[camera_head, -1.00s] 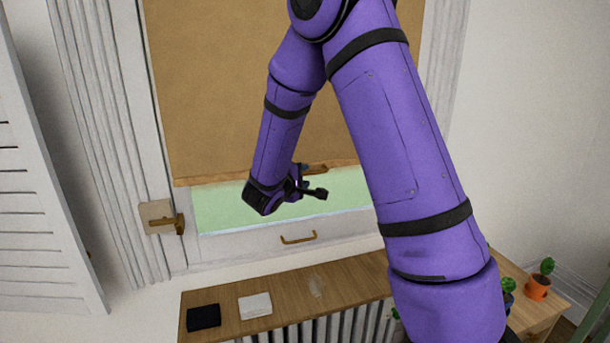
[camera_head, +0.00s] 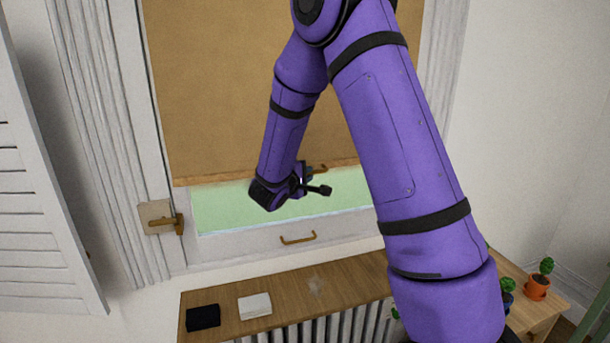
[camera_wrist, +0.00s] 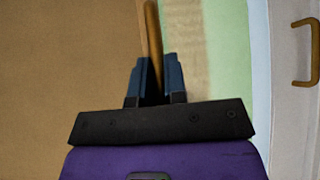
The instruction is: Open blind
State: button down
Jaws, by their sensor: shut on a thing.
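The tan blind (camera_head: 210,110) hangs over most of the window, and its lower edge sits a little above the bottom of the glass. A strip of pale green pane (camera_head: 225,208) shows below it. My gripper (camera_head: 308,174) is at the blind's lower edge, beside its brown handle (camera_head: 320,169). In the wrist view the two dark blue fingers (camera_wrist: 155,82) are shut on the wooden-coloured handle (camera_wrist: 151,30), which runs up between them. The blind's cloth (camera_wrist: 70,70) fills the left of that view. My arm hides part of the blind's right side.
A brass pull (camera_head: 298,239) is on the window's lower frame, and a brass latch (camera_head: 170,223) is at its left. A wooden shelf (camera_head: 350,278) below holds a black item (camera_head: 203,317) and a white one (camera_head: 254,306). A potted cactus (camera_head: 537,286) stands at right. A louvred shutter (camera_head: 35,200) is at left.

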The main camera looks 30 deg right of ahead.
notch_tip(320, 180, up, 34)
jog(key=shift+r, duration=0.15)
jog(key=c, duration=1.2)
grip_release()
jog(key=shift+o, duration=0.2)
jog(key=v, duration=1.1)
jog(key=shift+d, duration=0.1)
